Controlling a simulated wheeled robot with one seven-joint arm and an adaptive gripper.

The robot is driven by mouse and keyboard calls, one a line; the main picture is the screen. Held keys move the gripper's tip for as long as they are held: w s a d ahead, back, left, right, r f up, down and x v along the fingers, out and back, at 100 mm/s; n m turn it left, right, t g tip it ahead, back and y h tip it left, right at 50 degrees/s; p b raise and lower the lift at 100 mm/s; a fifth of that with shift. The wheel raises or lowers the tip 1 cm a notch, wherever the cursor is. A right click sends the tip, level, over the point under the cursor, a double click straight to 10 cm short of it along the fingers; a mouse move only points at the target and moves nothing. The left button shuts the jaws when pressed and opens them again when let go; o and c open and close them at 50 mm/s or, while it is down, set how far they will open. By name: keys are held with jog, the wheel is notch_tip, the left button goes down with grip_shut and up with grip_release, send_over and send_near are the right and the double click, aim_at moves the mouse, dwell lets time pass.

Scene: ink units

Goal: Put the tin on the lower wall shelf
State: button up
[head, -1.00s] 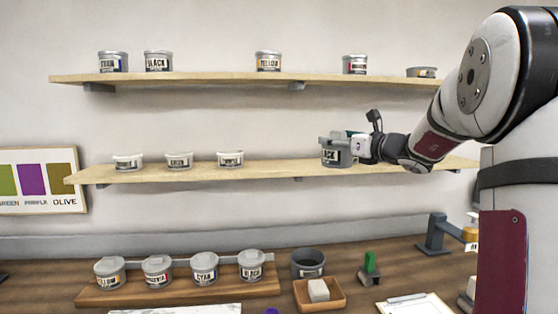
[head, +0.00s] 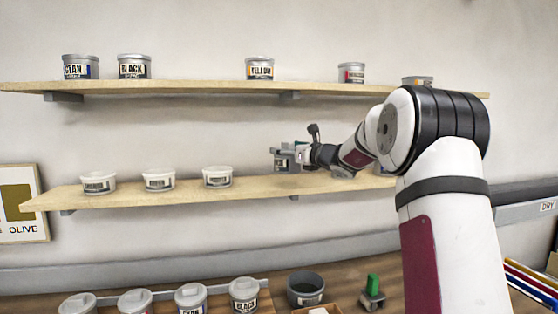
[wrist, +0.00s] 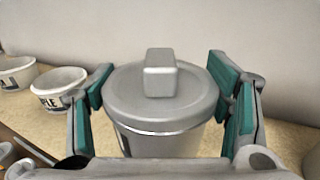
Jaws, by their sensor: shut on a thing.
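The tin (head: 282,161) is grey with a dark-lettered label. In the wrist view the tin (wrist: 160,98) shows its round lid with a block-shaped knob, between the teal pads of my gripper (wrist: 160,110). In the head view my gripper (head: 292,157) is shut on it from the right and holds it upright. The tin is at the right part of the lower wall shelf (head: 255,187), over or at its surface. I cannot tell whether its base touches the wood. My arm hides part of the shelf's right end.
White tubs, including one (head: 217,176), stand on the left part of the lower shelf. The upper shelf (head: 190,87) above carries several tins. Lidded tins, a dark pot (head: 305,289) and a green-topped item (head: 373,286) are on the bench below. Shelf between tub and tin is clear.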

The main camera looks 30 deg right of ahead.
jog(key=shift+w+a+f+p, duration=0.1)
jog(key=shift+w+f+p, duration=0.15)
jog(key=shift+w+f, duration=0.5)
jog(key=shift+w+a+f+p, duration=0.1)
jog(key=shift+w+f+p, duration=0.1)
jog(key=shift+w+f, duration=0.55)
jog(key=shift+w+a+f+p, duration=0.1)
jog(key=shift+w+f+p, duration=0.2)
jog(key=shift+w, duration=0.75)
jog(key=shift+f, duration=0.15)
jog(key=o, duration=1.6)
jog(key=shift+f, duration=0.15)
